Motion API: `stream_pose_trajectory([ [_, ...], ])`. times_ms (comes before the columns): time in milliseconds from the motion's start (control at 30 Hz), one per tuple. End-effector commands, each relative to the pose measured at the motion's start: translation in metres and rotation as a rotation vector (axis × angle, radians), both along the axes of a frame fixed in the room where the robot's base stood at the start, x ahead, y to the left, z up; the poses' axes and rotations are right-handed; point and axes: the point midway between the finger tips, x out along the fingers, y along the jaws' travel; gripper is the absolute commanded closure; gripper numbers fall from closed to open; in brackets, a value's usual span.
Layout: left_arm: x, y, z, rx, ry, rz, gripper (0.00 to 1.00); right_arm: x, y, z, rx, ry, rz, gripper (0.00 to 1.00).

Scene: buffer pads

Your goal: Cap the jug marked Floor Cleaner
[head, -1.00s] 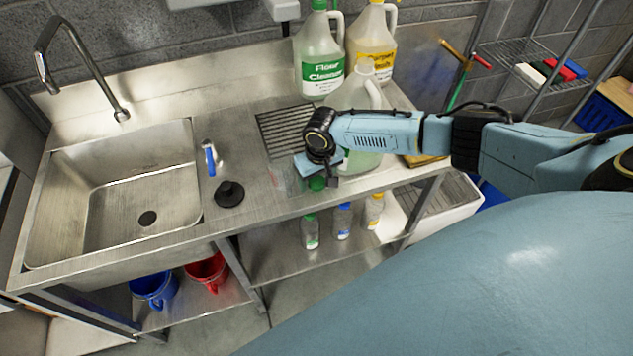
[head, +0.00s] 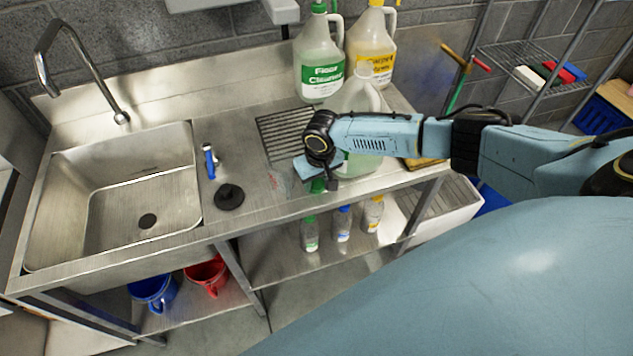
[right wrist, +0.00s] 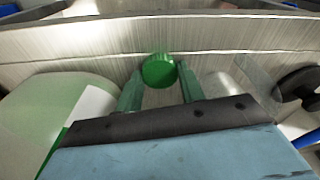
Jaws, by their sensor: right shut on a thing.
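My right gripper (head: 322,186) is shut on a green cap (right wrist: 158,71), held at the tips of its fingers near the counter's front edge. The cap is partly hidden by the gripper in the head view. A jug with a green label reading Floor Cleaner (head: 322,74) stands upright at the back; green shows at its top. A translucent jug (head: 358,98) stands in front of it, with its open-looking neck uncovered. My arm hides most of its body; a green-and-white label edge shows in the right wrist view (right wrist: 92,105). My left gripper is not in view.
A jug with a yellow label (head: 371,50) stands at the back right. Small bottles (head: 341,225) stand on the shelf below.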

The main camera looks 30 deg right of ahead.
Motion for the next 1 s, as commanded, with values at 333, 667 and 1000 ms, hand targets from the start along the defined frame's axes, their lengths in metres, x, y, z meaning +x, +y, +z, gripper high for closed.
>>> stream_pose_trajectory([
  [333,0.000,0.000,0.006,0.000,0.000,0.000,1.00,0.001,0.000,0.057,0.002,-0.005,0.001,0.82],
  [667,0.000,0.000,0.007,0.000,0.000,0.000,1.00,0.000,0.000,0.098,0.000,-0.001,-0.001,0.82],
  [1000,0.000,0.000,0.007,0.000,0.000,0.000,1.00,0.000,0.000,0.100,0.000,-0.001,-0.001,0.82],
])
